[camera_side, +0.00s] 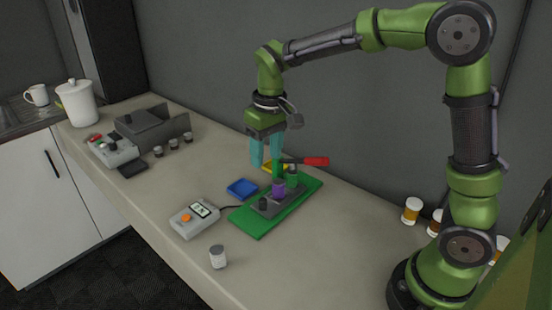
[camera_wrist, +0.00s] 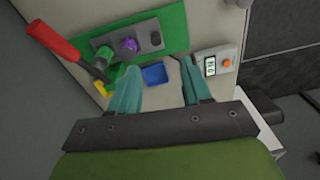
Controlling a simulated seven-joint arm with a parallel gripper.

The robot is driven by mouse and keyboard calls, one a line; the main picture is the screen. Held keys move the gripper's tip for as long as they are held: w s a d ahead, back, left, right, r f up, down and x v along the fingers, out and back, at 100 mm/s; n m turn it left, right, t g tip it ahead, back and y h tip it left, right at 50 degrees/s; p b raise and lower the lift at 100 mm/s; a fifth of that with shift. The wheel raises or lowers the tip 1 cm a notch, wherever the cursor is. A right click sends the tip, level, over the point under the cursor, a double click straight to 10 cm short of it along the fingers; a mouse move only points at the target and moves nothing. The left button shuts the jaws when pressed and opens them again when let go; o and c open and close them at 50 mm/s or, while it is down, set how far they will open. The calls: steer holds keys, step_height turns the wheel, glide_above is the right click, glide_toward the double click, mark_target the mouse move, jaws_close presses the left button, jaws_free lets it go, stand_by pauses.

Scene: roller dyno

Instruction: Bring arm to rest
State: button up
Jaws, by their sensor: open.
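My gripper (camera_side: 266,152) has teal fingers and hangs above the counter, behind and above the small blue tray. Its fingers are apart with nothing between them, as the wrist view (camera_wrist: 158,99) also shows. My green arm reaches left from its base at the right, with the wrist pointing down.
A green mat (camera_side: 247,221) bears a grey fixture (camera_side: 268,207) with purple and green parts. Near it are the blue tray (camera_side: 242,188), a red-handled tool (camera_side: 315,161) and a meter box (camera_side: 194,218). Bottles (camera_side: 411,211) stand near my base. The front right counter is mostly clear.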

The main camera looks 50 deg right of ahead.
steer(key=s+r+m+t, duration=0.1)
steer(key=s+r+t, duration=0.1)
steer(key=s, duration=0.6)
steer(key=s+r+m+t+y, duration=0.1)
steer(key=s+r+m+t, duration=0.1)
steer(key=s, duration=0.7)
steer(key=shift+s+r+t+y, duration=0.15)
steer(key=shift+r+t+y, duration=0.15)
steer(key=shift+r+t, duration=0.8)
